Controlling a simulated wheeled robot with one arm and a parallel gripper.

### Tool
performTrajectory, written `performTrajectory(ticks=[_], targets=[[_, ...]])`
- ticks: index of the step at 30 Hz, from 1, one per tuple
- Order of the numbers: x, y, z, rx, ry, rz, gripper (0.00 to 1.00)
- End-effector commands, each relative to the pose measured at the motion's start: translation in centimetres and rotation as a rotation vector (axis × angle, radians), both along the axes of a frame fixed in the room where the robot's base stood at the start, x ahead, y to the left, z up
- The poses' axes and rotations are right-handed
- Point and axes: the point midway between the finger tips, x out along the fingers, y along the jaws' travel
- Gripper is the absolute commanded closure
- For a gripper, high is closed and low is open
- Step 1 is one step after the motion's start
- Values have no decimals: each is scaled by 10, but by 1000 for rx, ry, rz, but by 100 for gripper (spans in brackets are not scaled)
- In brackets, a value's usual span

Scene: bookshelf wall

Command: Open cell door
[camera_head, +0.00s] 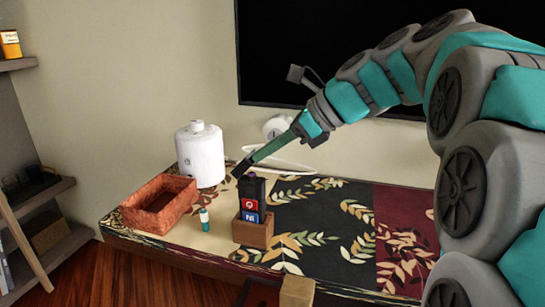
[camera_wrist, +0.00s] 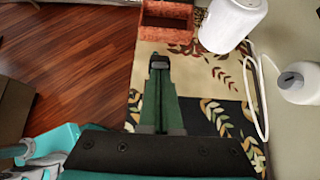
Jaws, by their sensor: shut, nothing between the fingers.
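No cell door can be made out for certain in either view. A wooden shelf unit (camera_head: 45,200) stands at the left edge of the head view, with open compartments and a slanting wooden board (camera_head: 22,240) in front of them. I cannot tell whether that board is a door. My gripper (camera_head: 240,170) is over the patterned cabinet top, just above a black remote-like object in a wooden holder, and well to the right of the shelf. In the wrist view my gripper (camera_wrist: 159,62) points towards the orange box. Its fingers are together and hold nothing.
The patterned cabinet top (camera_head: 330,225) carries an orange box (camera_head: 133,217), a white canister (camera_head: 201,155), a small teal-capped bottle (camera_head: 204,220) and the wooden holder (camera_head: 253,233). A white cable loops behind. A dark screen hangs on the wall.

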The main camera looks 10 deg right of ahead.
Motion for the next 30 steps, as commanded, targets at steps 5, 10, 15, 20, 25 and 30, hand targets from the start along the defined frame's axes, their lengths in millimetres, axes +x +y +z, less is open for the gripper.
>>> performTrajectory(ticks=[5, 10, 15, 20, 25, 30], targets=[[4, 7, 7, 5, -6, 2, 100], [9, 16, 13, 5, -6, 3, 100], [15, 27, 18, 5, -7, 3, 100], [20, 36, 21, 7, -6, 3, 100], [24, 43, 22, 7, -5, 2, 100], [30, 49, 24, -49, 19, 1, 100]])
